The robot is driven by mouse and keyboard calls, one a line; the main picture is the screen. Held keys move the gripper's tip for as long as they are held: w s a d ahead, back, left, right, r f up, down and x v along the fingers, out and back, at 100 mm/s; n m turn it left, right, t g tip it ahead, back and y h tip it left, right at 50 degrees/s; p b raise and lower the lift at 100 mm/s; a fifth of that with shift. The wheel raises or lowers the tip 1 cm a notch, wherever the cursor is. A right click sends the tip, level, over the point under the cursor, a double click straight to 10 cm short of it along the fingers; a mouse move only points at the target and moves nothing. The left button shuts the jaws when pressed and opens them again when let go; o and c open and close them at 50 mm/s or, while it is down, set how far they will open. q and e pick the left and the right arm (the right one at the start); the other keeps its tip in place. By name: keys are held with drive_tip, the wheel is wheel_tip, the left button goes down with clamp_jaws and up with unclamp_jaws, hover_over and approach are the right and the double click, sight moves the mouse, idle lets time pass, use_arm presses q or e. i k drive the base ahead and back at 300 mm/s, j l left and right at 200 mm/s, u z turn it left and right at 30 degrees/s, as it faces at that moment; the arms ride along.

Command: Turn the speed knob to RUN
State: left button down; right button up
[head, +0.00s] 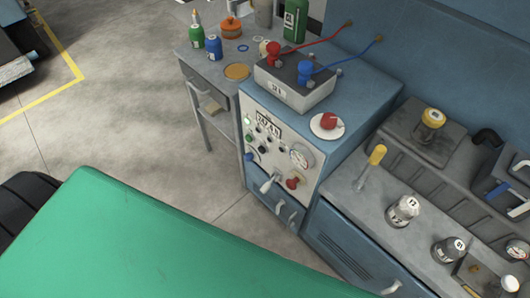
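A light control panel (276,149) is on the front of a blue cabinet in the middle of the head view. It carries a round gauge (301,157), a red knob (293,182), a grey lever or handle (268,186) and several small buttons on its left. Another red knob (328,121) sits on a white disc on top of the cabinet. Lettering is too small to read, so I cannot tell which is the speed knob or where RUN is. Neither gripper is in view.
A grey battery-like box (294,82) with red and blue clamps stands on the cabinet. A grey side table (205,68) holds bottles. A right-hand counter (375,205) holds a yellow-handled tool and jars. A large green surface (150,245) fills the lower left foreground. Floor is clear between.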

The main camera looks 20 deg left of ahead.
sight(248, 157)
drive_tip(key=u, duration=0.95)
